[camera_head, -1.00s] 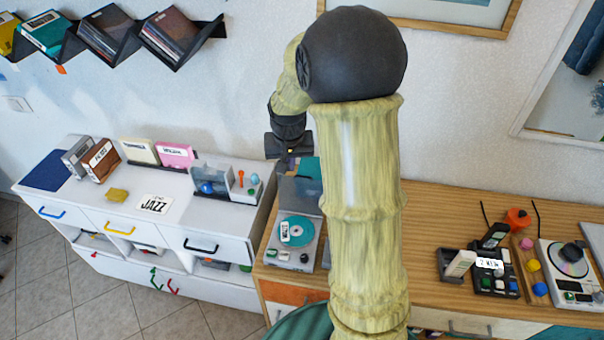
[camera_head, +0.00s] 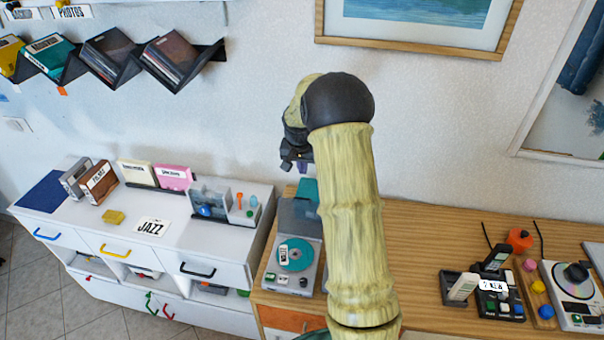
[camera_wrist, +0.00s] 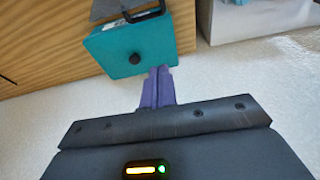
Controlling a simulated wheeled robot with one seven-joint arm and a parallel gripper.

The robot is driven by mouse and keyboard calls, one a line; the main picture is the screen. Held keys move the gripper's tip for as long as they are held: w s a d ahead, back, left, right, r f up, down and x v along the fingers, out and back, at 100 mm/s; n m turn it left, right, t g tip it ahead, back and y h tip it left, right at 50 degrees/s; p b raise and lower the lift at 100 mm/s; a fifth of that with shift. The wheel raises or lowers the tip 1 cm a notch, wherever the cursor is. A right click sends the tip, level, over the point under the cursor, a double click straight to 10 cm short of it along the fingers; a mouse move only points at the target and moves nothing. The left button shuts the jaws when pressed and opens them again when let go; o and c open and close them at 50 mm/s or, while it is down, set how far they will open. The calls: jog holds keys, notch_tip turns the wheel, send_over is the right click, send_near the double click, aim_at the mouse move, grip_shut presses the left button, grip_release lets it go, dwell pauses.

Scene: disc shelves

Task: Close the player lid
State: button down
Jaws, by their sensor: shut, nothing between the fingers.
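The player (camera_head: 298,278) sits at the left end of the wooden sideboard, with a teal disc (camera_head: 296,254) and a small white label on it. Its grey see-through lid (camera_head: 297,214) stands open, raised at the player's back. My gripper (camera_head: 302,167) is above and behind the lid, near the wall, apart from it. In the wrist view its purple fingers (camera_wrist: 157,88) are together and empty, beside a teal box (camera_wrist: 140,45) with a black knob and handle. My arm hides the area right of the player.
The teal box (camera_head: 308,189) stands behind the lid. A white cabinet (camera_head: 130,215) with labelled cases is to the left. A second player (camera_head: 575,290) and small devices (camera_head: 490,290) are at right. The wooden top (camera_head: 410,235) between is clear.

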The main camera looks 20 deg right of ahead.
aim_at(301, 216)
jog(key=p+x, duration=0.3)
jog(key=x, duration=0.5)
jog(key=shift+f, duration=0.35)
jog(key=s+a+p, duration=0.1)
jog(key=s+a, duration=0.1)
jog(key=s, duration=0.1)
jog(key=shift+a+r+p, duration=0.15)
jog(key=shift+p, duration=0.25)
jog(key=shift+s, duration=0.1)
jog(key=shift+b, duration=0.4)
